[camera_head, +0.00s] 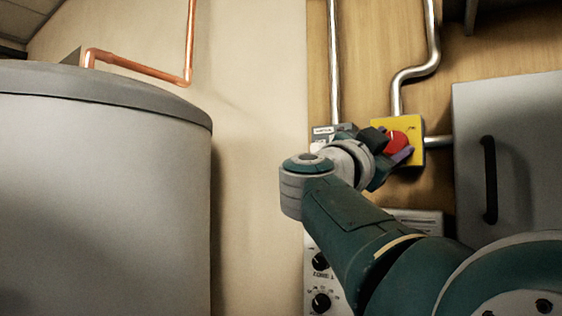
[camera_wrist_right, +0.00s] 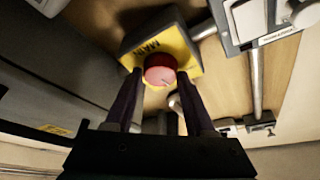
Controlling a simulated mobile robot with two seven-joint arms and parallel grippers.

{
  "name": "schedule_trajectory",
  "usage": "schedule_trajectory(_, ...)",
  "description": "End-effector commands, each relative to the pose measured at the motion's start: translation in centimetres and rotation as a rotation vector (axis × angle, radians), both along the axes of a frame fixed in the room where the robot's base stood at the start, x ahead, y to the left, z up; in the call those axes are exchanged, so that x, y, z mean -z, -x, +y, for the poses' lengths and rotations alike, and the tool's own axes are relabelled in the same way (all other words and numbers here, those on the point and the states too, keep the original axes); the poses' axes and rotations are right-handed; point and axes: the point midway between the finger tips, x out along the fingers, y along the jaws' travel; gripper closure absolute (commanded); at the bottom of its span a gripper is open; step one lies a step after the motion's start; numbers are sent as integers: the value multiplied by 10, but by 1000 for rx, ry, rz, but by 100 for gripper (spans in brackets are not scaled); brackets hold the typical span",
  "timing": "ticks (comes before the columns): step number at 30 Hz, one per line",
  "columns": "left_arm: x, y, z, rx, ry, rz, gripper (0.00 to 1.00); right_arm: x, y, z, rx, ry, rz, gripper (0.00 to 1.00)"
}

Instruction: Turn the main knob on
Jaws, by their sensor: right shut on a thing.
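The main knob (camera_head: 396,142) is a round red knob on a yellow box (camera_head: 411,126) fixed to the wooden wall panel. In the right wrist view the red knob (camera_wrist_right: 160,70) sits on the yellow plate (camera_wrist_right: 175,42), which has dark lettering. My right gripper (camera_head: 388,146) is at the knob, shut on it, with one finger on each side of it in the right wrist view (camera_wrist_right: 162,78). My wrist and arm hide part of the box in the head view. My left gripper is not in view.
A grey cabinet (camera_head: 520,150) with a dark handle (camera_head: 490,180) stands right of the box. Metal conduits (camera_head: 415,70) run up the panel. A panel with black dials (camera_head: 321,302) is below my arm. A large grey tank (camera_head: 100,190) fills the left.

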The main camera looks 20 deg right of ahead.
Motion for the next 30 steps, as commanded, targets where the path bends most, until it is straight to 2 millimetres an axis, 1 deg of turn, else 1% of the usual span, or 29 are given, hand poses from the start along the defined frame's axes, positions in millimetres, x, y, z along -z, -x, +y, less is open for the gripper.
schedule_trajectory(1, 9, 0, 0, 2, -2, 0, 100, 3, 0, 1, -1, -30, -35, 100)
schedule_trajectory(3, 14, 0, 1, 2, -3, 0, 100, 3, -1, 1, -2, -73, -86, 100)
schedule_trajectory(12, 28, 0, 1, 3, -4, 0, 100, -1, -1, 2, -2, -259, -301, 100)
schedule_trajectory(21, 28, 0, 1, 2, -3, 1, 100, -4, -2, 1, -1, -427, -499, 100)
schedule_trajectory(30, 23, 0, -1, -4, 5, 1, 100, -5, -2, 1, -1, -542, -633, 100)
